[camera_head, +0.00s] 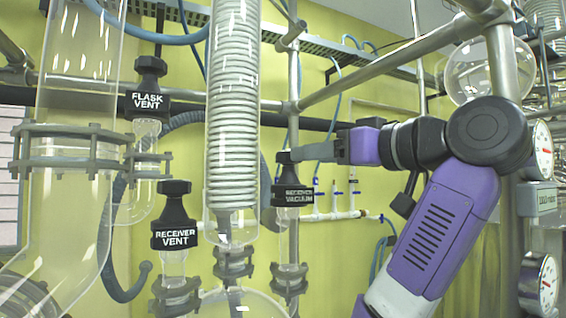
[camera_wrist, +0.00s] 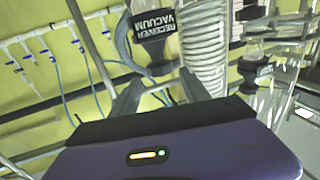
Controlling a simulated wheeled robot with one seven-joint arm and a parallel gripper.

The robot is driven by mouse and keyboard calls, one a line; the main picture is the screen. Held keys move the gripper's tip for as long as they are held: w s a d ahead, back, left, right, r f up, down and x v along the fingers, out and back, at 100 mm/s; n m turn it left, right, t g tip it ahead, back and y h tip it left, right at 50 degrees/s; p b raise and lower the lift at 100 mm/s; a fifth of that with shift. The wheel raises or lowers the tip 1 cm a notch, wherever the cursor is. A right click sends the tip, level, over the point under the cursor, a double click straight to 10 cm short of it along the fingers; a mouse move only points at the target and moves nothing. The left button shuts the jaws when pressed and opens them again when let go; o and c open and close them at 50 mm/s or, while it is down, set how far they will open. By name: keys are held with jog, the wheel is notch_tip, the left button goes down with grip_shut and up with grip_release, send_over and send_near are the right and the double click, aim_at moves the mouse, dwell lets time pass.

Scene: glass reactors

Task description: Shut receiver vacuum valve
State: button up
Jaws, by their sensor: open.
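The receiver vacuum valve (camera_head: 292,193) is a black knob with white lettering on a glass stem, right of the coiled condenser in the head view. In the wrist view, the same valve (camera_wrist: 157,38) appears inverted at top centre, its narrow black handle pointing toward my fingers. My gripper (camera_head: 303,153) reaches in from the right at the height of the handle's top. In the wrist view, my gripper (camera_wrist: 162,80) is open, with its two grey fingers spread on either side of the handle's end. I cannot tell whether a finger touches it.
The flask vent valve (camera_head: 149,95) and receiver vent valve (camera_head: 174,222) stand further left. The glass condenser (camera_head: 232,110) is close beside the vacuum valve. A metal rail (camera_head: 390,62) crosses above my arm. A white manifold with blue taps (camera_head: 335,215) runs along the yellow wall.

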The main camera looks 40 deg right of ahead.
aim_at(283, 157)
jog(key=shift+w+a+p, duration=0.15)
jog(key=shift+w+p, duration=0.3)
jog(key=shift+w, duration=1.5)
jog(key=shift+w+a+p, duration=0.1)
jog(key=shift+w+p, duration=0.3)
jog(key=shift+w, duration=1.55)
jog(key=shift+c, duration=0.2)
jog(key=c, duration=1.1)
